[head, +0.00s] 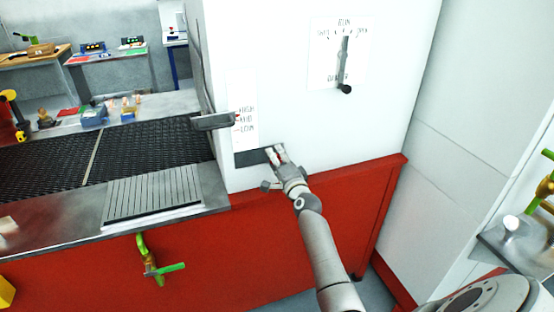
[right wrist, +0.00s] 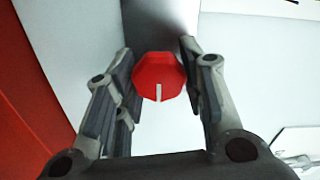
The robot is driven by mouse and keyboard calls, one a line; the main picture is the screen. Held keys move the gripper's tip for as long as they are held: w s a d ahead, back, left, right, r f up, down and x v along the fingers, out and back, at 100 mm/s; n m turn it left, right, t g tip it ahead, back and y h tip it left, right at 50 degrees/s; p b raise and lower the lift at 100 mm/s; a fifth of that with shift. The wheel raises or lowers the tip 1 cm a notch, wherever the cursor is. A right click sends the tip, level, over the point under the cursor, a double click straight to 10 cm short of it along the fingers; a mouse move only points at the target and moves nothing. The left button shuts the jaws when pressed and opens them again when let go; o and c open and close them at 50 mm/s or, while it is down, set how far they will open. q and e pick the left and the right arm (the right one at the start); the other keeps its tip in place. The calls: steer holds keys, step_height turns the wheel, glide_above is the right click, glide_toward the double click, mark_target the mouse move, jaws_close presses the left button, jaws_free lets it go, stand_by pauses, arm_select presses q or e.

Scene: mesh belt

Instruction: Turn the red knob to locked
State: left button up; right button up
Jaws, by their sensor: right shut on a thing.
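The red knob (right wrist: 159,76) shows in the right wrist view, between the two fingers of my right gripper (right wrist: 160,90). It has a faceted rim and a white pointer line toward the bottom of the picture. My right gripper is shut on the knob. In the head view my right gripper (head: 275,155) reaches a dark grey plate (head: 250,158) low on the white housing (head: 290,60), and the hand mostly hides the knob. I see no readable locked mark by the knob. My left gripper is not in view.
A slotted panel with a black-knobbed lever (head: 346,88) is higher up. The black mesh belt (head: 140,147) lies left, above a red base (head: 215,255). A green-handled valve (head: 150,262) is on its front.

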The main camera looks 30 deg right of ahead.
stand_by(0.4)
steer(key=o, duration=1)
steer(key=shift+o, duration=0.2)
steer(key=v, duration=1.2)
steer(key=shift+d+f, duration=0.1)
